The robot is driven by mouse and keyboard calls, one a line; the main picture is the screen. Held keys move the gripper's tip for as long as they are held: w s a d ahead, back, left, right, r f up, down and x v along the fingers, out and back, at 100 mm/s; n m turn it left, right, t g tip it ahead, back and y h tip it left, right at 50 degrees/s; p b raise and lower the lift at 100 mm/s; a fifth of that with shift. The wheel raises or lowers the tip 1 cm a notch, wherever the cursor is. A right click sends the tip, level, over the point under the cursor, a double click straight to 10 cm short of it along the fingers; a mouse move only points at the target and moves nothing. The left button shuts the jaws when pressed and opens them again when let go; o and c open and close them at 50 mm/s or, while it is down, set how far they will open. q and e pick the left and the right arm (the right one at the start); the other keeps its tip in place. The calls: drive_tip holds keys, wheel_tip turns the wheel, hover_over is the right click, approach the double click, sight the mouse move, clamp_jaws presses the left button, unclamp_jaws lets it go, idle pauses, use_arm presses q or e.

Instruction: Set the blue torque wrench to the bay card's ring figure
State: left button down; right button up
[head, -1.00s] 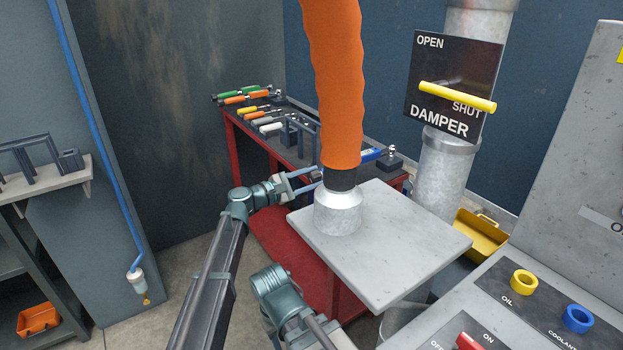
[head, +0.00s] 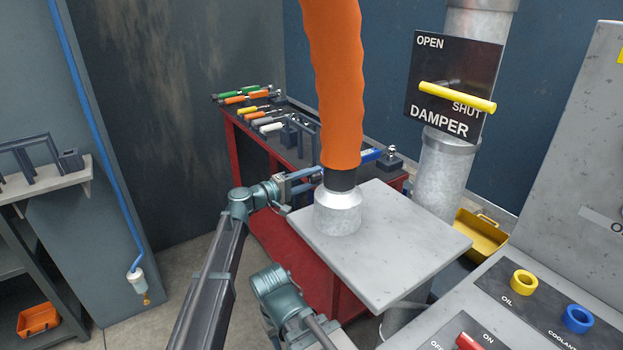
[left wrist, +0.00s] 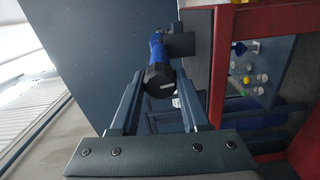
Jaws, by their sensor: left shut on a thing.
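The blue torque wrench (head: 372,155) lies at the right end of the red bench, its head by a dark block, its near end behind the orange hose. In the left wrist view the wrench (left wrist: 156,47) ends in a dark round knob (left wrist: 159,76) between the fingers. My left gripper (head: 316,178) is shut on this knob end; its fingertips are partly hidden behind the hose in the head view. The scale on the wrench is too small to read. No bay card can be made out.
The orange hose (head: 337,90) with its metal nozzle hangs in front of the bench. A grey plate (head: 400,245) juts out at right. Other tools with green, orange and white handles lie on the red bench (head: 238,135). The damper panel (head: 430,65) stands behind.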

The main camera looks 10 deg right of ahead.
use_arm(q)
drive_tip(key=shift+m, duration=0.6)
drive_tip(key=shift+c, duration=1.9)
unclamp_jaws()
drive_tip(key=shift+a, duration=0.1)
drive_tip(key=v, duration=1.3)
drive_tip(key=shift+a, duration=0.35)
drive_tip(key=shift+s, duration=0.15)
